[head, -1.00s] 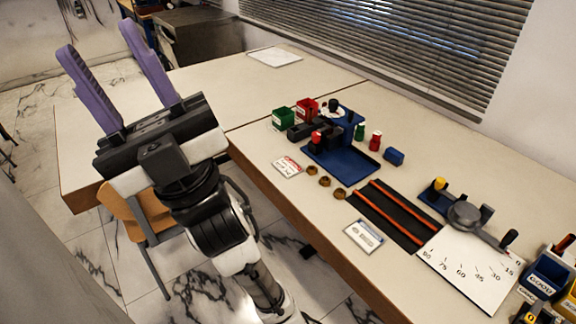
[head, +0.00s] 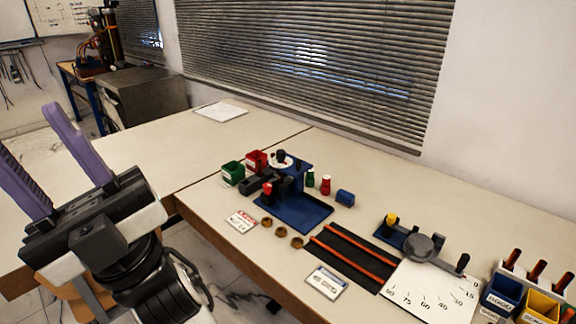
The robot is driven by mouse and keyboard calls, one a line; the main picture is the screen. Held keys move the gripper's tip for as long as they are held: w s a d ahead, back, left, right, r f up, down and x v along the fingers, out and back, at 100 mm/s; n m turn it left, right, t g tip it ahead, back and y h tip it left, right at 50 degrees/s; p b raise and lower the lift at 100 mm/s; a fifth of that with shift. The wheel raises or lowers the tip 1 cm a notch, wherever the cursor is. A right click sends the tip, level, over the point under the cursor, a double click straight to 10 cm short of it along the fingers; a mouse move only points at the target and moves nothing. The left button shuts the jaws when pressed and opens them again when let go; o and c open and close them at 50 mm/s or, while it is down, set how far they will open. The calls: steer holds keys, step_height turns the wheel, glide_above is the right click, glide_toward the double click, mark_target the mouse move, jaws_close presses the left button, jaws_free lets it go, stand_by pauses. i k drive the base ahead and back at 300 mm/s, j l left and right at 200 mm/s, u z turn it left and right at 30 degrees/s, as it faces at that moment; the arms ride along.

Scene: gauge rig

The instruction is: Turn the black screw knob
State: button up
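A blue gauge rig (head: 297,214) stands on the long table in the middle of the head view. A small black knob (head: 281,155) sits at its top, by a white dial (head: 271,162). Another black knob (head: 463,260) tops the grey lever of the angle gauge at right; I cannot tell for certain which is the screw knob. My gripper (head: 28,128) is at the left, its two purple fingers wide apart, pointing up, with nothing between them. It is well away from both knobs.
A red-topped part (head: 267,188) is at the rig's front. Green (head: 232,173) and red (head: 256,160) bins stand left of it. Brown rings (head: 281,230), a black track with orange rails (head: 350,252) and blue and yellow bins (head: 502,296) are nearer. Free tabletop lies at the left.

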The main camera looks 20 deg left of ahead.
mark_target(280, 154)
steer(key=i+j+u, duration=0.2)
steer(key=u, duration=0.15)
steer(key=i+j+u, duration=0.15)
steer(key=i+u, duration=0.2)
steer(key=i+j+u, duration=0.1)
steer(key=u, duration=0.25)
steer(key=i, duration=0.1)
